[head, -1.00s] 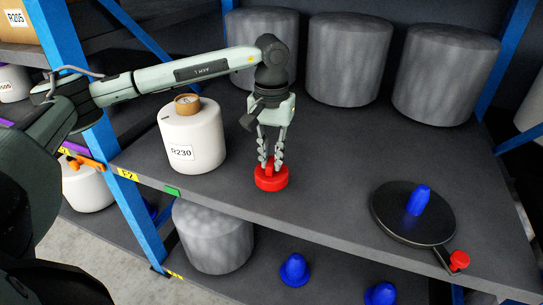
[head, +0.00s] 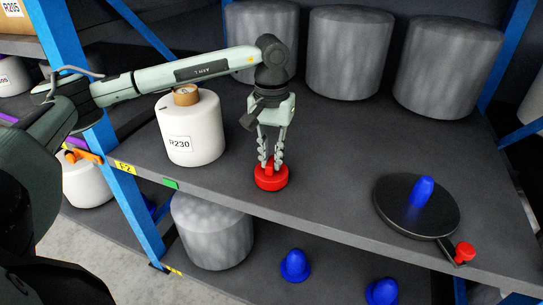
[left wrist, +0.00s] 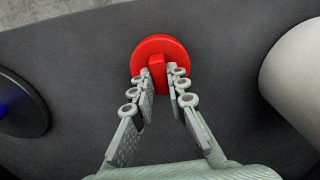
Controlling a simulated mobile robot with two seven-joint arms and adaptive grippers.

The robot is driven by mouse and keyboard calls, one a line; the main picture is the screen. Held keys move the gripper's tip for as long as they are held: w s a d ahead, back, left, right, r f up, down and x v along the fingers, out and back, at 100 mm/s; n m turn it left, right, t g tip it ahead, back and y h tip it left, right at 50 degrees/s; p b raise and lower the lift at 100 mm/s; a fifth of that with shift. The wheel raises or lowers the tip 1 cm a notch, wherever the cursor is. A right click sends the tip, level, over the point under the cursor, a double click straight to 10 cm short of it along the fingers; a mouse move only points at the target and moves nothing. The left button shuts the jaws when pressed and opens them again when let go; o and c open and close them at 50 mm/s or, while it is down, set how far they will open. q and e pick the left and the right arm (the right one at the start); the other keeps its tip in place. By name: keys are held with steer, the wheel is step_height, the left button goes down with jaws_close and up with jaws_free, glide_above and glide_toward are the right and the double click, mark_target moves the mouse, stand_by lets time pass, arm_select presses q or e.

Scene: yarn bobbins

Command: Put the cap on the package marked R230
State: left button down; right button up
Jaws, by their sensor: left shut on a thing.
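The red cap (head: 271,178) is a round disc with a raised grip, at the front middle of the shelf in the head view. My left gripper (head: 270,163) points down and is shut on the cap's grip. The left wrist view shows the gripper fingers (left wrist: 165,76) on either side of the grip of the cap (left wrist: 150,47). I cannot tell whether the cap touches the shelf. The package marked R230 (head: 196,131) is a white bobbin standing upright to the left of the gripper, with a brown core (head: 186,95) on top. My right gripper is not in view.
The shelf (head: 330,190) has free room between the cap and a black turntable (head: 392,207) holding a blue cone (head: 422,190). Large grey wrapped bobbins (head: 347,55) stand along the back. A blue upright (head: 130,195) rises at the left.

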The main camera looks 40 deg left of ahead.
mark_target(271, 161)
arm_select(q)
steer(key=shift+f+b, duration=0.3)
steer(key=c, duration=1.4)
jaws_free()
steer(key=shift+r, duration=0.15)
step_height(271, 161, up, 12)
steer(key=shift+f, duration=0.1)
steer(key=shift+f, duration=0.1)
